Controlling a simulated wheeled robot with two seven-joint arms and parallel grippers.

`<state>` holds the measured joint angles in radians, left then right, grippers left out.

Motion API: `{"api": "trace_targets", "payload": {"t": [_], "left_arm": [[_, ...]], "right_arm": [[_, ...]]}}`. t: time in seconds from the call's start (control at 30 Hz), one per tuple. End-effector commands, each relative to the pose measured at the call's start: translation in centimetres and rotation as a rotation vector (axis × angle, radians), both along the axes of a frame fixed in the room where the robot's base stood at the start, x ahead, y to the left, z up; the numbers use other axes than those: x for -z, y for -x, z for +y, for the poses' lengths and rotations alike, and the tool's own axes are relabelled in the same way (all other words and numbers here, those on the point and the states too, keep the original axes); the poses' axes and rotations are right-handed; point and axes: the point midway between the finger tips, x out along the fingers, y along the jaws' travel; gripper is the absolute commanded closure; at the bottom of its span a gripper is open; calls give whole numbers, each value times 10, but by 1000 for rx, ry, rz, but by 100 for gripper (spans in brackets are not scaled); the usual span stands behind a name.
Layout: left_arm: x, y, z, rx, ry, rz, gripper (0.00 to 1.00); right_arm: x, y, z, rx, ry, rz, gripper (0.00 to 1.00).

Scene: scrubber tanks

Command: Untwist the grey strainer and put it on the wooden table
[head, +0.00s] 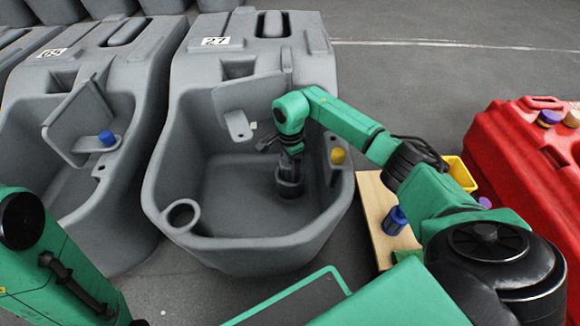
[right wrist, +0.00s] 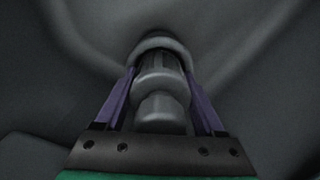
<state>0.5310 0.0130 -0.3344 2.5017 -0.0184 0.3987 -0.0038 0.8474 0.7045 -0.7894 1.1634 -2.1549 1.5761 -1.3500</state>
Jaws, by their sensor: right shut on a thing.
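The grey strainer (right wrist: 162,88) sits in a round socket at the bottom of the grey tank marked 27 (head: 160,190). My right gripper (head: 291,180) reaches down into this tank and is shut on the strainer. In the right wrist view, the two purple fingers (right wrist: 160,90) press on either side of the strainer, and its far end is hidden in the socket. The wooden table (head: 374,207) stands to the right of the tank, partly hidden behind my right arm. My left gripper is out of view; only part of my left arm shows at lower left.
A blue cap-like part (head: 395,221) is on the wooden table, and a yellow bin (head: 462,174) is beyond it. A red tank (head: 510,165) stands at right. A yellow knob (head: 337,156) is on the tank's right inner wall. Another grey tank (head: 130,110) stands at left.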

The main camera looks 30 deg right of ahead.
Motion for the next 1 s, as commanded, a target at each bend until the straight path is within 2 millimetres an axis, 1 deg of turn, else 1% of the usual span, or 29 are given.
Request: {"api": "trace_targets", "payload": {"t": [0.27,0.43,0.5,0.7,0.87,1.0], "left_arm": [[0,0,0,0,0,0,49],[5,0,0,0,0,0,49],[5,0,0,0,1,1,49],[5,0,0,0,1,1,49],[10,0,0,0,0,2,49],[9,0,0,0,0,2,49]], "right_arm": [[0,0,0,-5,1,0,96],[1,0,-1,-234,3,0,95],[0,0,0,-267,1,1,94],[0,0,0,-281,1,1,95],[1,-1,-1,-504,3,0,95],[0,0,0,-528,1,1,94]]}}
